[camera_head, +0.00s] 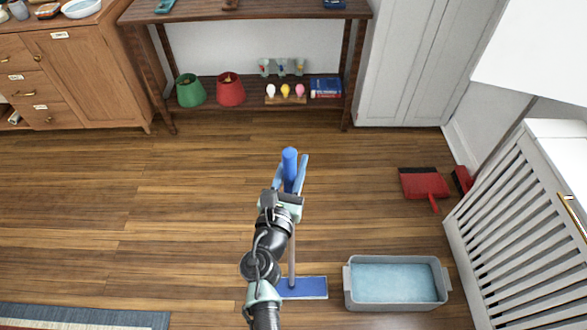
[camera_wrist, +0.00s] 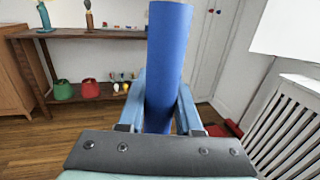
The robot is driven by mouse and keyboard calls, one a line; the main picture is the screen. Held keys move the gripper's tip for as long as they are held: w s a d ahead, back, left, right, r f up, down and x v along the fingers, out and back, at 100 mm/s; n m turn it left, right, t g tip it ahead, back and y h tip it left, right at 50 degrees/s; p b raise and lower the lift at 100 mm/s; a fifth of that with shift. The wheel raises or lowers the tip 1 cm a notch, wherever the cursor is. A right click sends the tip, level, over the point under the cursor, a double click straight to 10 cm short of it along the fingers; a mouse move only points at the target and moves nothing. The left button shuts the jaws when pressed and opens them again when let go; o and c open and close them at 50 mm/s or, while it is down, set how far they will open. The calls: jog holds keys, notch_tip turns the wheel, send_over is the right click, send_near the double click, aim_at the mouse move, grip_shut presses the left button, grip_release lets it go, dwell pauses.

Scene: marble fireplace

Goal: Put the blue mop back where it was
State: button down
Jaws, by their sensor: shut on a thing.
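The blue mop stands about upright, with its blue handle top (camera_head: 290,160) in the head view, a thin grey pole below and a flat blue head (camera_head: 303,288) low down at the floor. My gripper (camera_head: 290,180) is shut on the blue handle near its top. In the wrist view the handle (camera_wrist: 166,60) rises between the two blue fingers of my gripper (camera_wrist: 160,105). My arm hides part of the pole and the left end of the mop head. I cannot tell whether the head touches the floor.
A grey tub of water (camera_head: 347,290) stands right of the mop head. A red dustpan (camera_head: 424,184) and a red brush (camera_head: 462,179) lie near the white slatted radiator cover (camera_head: 520,220). A wooden shelf (camera_head: 240,104) stands behind. The floor at left is clear up to a rug (camera_head: 80,317).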

jog(key=shift+r, duration=0.15)
jog(key=c, duration=0.6)
grip_release()
jog(key=shift+f, duration=0.2)
jog(key=shift+r, duration=0.1)
jog(key=v, duration=1.2)
jog(key=shift+r, duration=0.1)
